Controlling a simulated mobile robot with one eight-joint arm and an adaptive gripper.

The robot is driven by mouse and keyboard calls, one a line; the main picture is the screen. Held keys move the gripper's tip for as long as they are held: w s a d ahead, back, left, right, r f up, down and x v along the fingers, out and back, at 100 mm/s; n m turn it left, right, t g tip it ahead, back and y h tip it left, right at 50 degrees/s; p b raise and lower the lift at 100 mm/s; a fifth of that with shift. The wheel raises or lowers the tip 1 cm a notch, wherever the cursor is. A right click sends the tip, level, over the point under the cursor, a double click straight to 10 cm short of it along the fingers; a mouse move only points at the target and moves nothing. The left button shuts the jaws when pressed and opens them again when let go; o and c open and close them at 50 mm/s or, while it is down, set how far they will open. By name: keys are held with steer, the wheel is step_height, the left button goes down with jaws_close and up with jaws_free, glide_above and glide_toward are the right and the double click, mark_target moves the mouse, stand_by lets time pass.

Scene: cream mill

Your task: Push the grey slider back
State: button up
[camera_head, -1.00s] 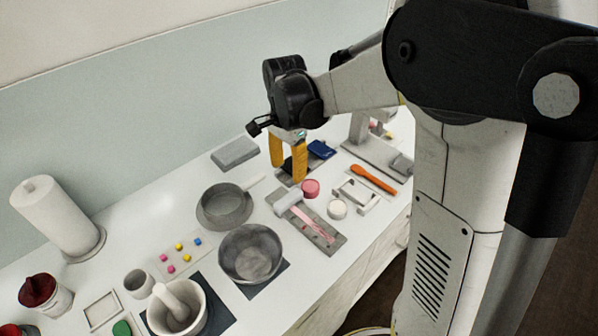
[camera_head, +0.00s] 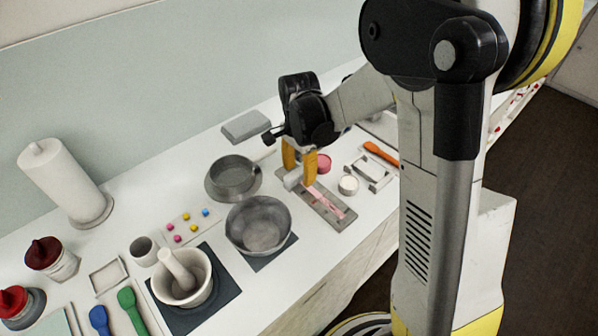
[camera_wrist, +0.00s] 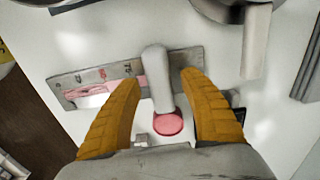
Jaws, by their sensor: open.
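The grey slider (camera_head: 292,180) is a pale, rounded block on a long grey board (camera_head: 330,210) with a pink strip and small marks. In the wrist view the slider (camera_wrist: 154,62) stands across the board (camera_wrist: 218,58), with the pink strip to its left. My gripper (camera_head: 300,172) has yellow fingers and is open. In the wrist view the gripper (camera_wrist: 160,80) has one finger on each side of the slider, with gaps visible. I cannot tell whether either finger touches it. In the head view the fingers partly hide the slider and the board's far end.
A round pink item (camera_head: 323,163) lies close behind the fingers; it also shows in the wrist view (camera_wrist: 168,124). A grey bowl (camera_head: 258,224) and a pan (camera_head: 232,176) stand left of the board. A small white jar (camera_head: 348,185) is to its right.

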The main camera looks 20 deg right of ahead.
jaws_close()
steer(key=w, duration=0.1)
steer(key=w+a, duration=0.1)
steer(key=w, duration=0.1)
steer(key=w+a, duration=0.1)
steer(key=shift+w, duration=0.35)
jaws_free()
steer(key=shift+w, duration=0.15)
steer(key=shift+r, duration=0.1)
step_height(320, 180, up, 12)
stand_by(0.4)
